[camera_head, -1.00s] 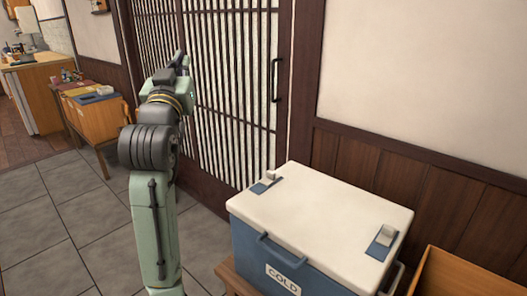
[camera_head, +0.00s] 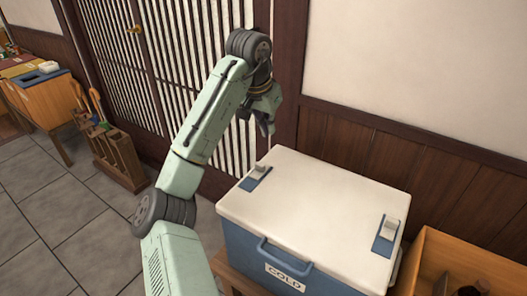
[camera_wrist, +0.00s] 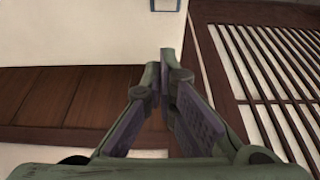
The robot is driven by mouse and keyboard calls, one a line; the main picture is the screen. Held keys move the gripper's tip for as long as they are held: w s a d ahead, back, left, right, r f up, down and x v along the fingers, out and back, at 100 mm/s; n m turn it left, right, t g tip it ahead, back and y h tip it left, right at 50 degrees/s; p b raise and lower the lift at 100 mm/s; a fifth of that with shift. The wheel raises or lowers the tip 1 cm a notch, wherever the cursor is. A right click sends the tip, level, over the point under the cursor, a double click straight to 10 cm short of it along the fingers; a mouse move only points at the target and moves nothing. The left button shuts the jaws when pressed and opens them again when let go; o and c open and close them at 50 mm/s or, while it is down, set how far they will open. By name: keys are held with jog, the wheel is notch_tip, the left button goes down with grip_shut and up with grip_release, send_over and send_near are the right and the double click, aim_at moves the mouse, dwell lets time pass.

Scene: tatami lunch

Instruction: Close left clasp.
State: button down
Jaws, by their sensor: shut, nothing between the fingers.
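A blue cooler (camera_head: 237,240) marked COLD has a white lid (camera_head: 315,205), which lies down on it. The left clasp (camera_head: 257,174) is on the lid's left side, a blue plate with a white lever standing up from it. The right clasp (camera_head: 386,236) looks alike, its lever also raised. My gripper (camera_head: 268,130) is above and behind the left clasp, apart from it, fingers pointing down. In the wrist view my gripper (camera_wrist: 166,70) is shut and empty, its fingertips together. No clasp can be made out for certain there.
An open wooden box (camera_head: 470,262) holding dark items stands right of the cooler. Behind are a panelled wall (camera_head: 350,152) and a slatted sliding door (camera_head: 120,75). A wooden rack (camera_head: 120,155) and a table (camera_head: 45,100) stand at left. The air above the lid is clear.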

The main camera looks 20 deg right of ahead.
jog(key=p, duration=0.2)
send_over(270, 166)
jog(key=w+d, duration=0.2)
jog(key=w, duration=0.1)
jog(key=f, duration=0.8)
jog(key=shift+s+f, duration=0.25)
jog(key=shift+f, duration=0.05)
jog(key=shift+s+a+f+p, duration=0.2)
jog(key=shift+s+a, duration=0.2)
jog(key=shift+a, duration=0.15)
jog(key=shift+s+a+f+p, duration=0.15)
jog(key=shift+s+a, duration=0.25)
jog(key=shift+a, duration=0.15)
jog(key=shift+s+a+f, duration=0.15)
jog(key=shift+s+a, duration=0.2)
jog(key=shift+s+a, duration=0.1)
